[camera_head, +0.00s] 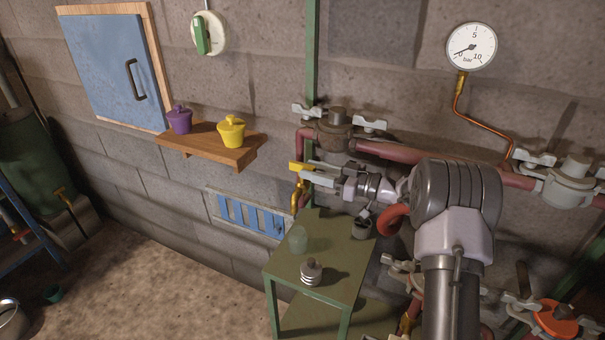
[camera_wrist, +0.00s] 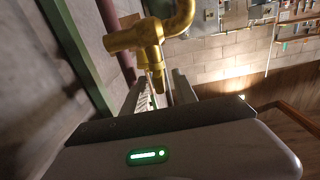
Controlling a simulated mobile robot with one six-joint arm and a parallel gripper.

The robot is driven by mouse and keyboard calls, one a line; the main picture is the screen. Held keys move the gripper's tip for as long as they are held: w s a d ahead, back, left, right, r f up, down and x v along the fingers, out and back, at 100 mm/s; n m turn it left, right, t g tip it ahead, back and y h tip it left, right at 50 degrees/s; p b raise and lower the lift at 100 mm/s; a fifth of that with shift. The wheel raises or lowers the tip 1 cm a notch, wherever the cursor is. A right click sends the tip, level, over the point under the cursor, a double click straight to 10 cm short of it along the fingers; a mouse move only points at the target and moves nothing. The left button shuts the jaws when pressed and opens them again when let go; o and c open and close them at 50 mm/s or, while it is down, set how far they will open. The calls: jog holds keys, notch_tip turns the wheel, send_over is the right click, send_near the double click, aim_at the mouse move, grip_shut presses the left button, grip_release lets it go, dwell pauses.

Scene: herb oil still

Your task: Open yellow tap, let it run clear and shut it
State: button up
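The yellow tap (camera_head: 297,194) is on the wall pipe above the green table, its yellow handle (camera_head: 298,166) at the top. My gripper (camera_head: 309,171) reaches in from the right, with its fingertips close beside the handle. In the wrist view the brass-coloured tap (camera_wrist: 150,38) is in front of my gripper (camera_wrist: 160,88); its two fingers stand apart, with a tap part showing in the gap. I cannot tell whether they touch it. No running water is visible. A translucent beaker (camera_head: 298,239) stands on the table below the tap.
The green table (camera_head: 340,262) also holds a small ridged metal piece (camera_head: 311,271) and a dark cup (camera_head: 362,227). A wooden shelf (camera_head: 205,147) carries a purple pot (camera_head: 180,120) and a yellow pot (camera_head: 231,131). Red pipes and a pressure gauge (camera_head: 471,46) are behind my arm.

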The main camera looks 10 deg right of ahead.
aim_at(302, 167)
jog(key=shift+b+x, duration=0.35)
jog(key=shift+x, duration=1.4)
grip_shut()
jog(key=shift+d+r+n+g+y+p, duration=0.1)
jog(key=shift+r+n+g+y+p, duration=0.3)
jog(key=shift+g+p, duration=0.5)
jog(key=shift+f+n+p, duration=0.2)
jog(key=shift+n+p, duration=0.1)
jog(key=shift+p, duration=0.1)
jog(key=shift+f, duration=0.15)
grip_release()
jog(key=p+v, duration=0.3)
jog(key=v, duration=0.9)
jog(key=shift+f, duration=0.2)
